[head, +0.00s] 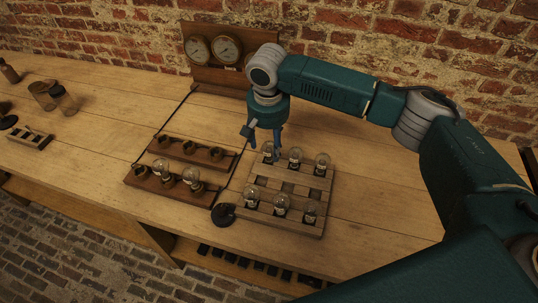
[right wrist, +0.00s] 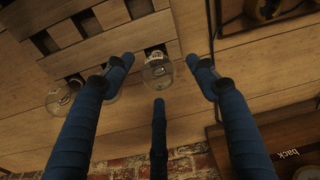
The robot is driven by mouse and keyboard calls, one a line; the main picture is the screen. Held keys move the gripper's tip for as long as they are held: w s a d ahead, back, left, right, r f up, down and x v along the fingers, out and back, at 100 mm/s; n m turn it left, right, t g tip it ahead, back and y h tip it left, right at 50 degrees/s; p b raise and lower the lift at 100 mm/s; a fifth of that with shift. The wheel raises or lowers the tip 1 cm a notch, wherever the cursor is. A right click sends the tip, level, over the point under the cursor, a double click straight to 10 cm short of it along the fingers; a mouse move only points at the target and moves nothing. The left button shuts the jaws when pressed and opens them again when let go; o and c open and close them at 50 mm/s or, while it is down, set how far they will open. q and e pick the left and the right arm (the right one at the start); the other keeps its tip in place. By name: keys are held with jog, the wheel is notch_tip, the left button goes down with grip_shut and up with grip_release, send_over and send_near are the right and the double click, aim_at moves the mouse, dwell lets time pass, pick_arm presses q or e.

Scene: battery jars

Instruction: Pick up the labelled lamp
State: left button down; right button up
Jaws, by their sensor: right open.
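Several clear glass lamps stand in a wooden tray (head: 316,225) in two rows. My right gripper (head: 264,138) is open over the back-left lamp (head: 268,149), pointing down. In the right wrist view, that lamp (right wrist: 157,72) lies between the spread blue fingers of the gripper (right wrist: 160,80), with no clear contact. It bears a small pale patch with marks too small to read. A neighbouring lamp (right wrist: 58,101) shows beside the left finger and also has a pale mark. I cannot tell from the head view which lamps carry labels. My left gripper is out of view.
A dark wooden socket board (head: 208,200) stands left of the tray, with two lamps and empty sockets. A gauge panel (head: 228,76) stands behind, near the brick wall. A black round object (head: 223,214) sits at the tray's front-left corner. Jars (head: 62,98) stand far left.

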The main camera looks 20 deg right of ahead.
jog(key=shift+c, duration=0.5)
jog(key=c, duration=1.1)
jog(key=shift+o, duration=0.2)
